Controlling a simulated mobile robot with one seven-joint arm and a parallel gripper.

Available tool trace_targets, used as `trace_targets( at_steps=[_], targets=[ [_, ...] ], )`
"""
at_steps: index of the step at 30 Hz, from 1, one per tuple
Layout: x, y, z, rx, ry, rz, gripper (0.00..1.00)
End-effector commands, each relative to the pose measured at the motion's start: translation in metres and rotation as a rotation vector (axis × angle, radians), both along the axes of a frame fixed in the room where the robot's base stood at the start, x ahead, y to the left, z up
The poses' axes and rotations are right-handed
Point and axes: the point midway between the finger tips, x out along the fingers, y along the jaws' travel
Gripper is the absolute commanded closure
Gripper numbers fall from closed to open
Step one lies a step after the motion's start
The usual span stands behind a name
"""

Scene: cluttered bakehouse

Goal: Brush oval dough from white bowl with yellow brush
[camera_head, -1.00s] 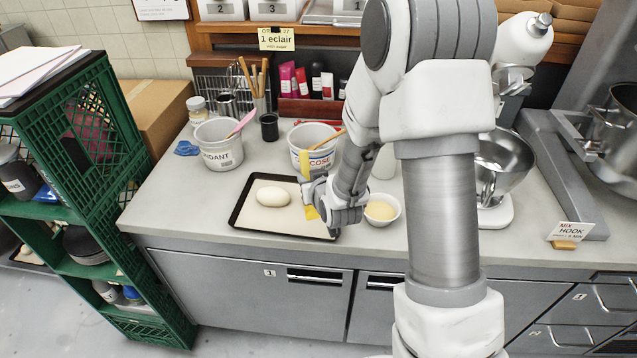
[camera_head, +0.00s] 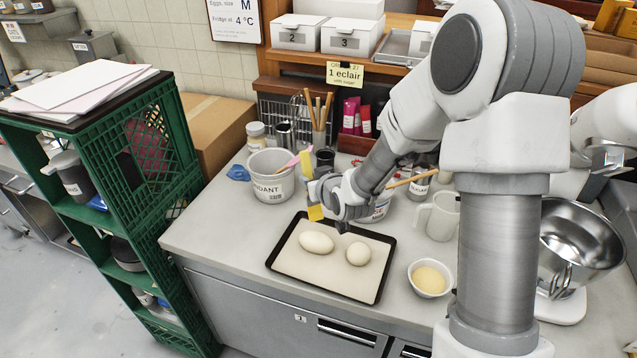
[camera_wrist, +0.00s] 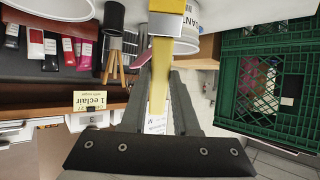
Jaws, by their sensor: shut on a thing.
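The oval dough (camera_head: 316,242) lies on the left of a dark tray (camera_head: 283,245) lined with pale paper. A rounder dough piece (camera_head: 358,254) lies to its right. The white bowl (camera_head: 430,291) with pale yellow contents (camera_head: 428,276) stands right of the tray, apart from it. My gripper (camera_head: 322,192) is shut on the yellow brush (camera_head: 316,212), seen over the tray's back edge, behind the doughs. The brush also shows between my fingers in the wrist view (camera_wrist: 159,75). My gripper hides its middle in the head view. I cannot tell whether its tip is wet.
A fondant tub (camera_head: 272,185) with a pink-handled tool stands behind the tray. Another tub (camera_head: 382,207), with a wooden-handled tool, is partly behind my arm. A green crate shelf (camera_head: 150,175) borders the left.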

Motion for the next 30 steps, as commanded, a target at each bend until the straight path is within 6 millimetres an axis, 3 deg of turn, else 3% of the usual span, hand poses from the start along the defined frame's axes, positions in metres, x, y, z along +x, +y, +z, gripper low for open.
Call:
trace_targets(
  at_steps=[5,19,30],
  targets=[
    [0.0,0.001,-0.004,0.0,0.0,0.004,1.0],
    [0.0,0.001,-0.044,-0.001,0.001,0.003,1.0],
    [0.0,0.001,-0.047,0.0,-0.001,0.003,1.0]
  ],
)
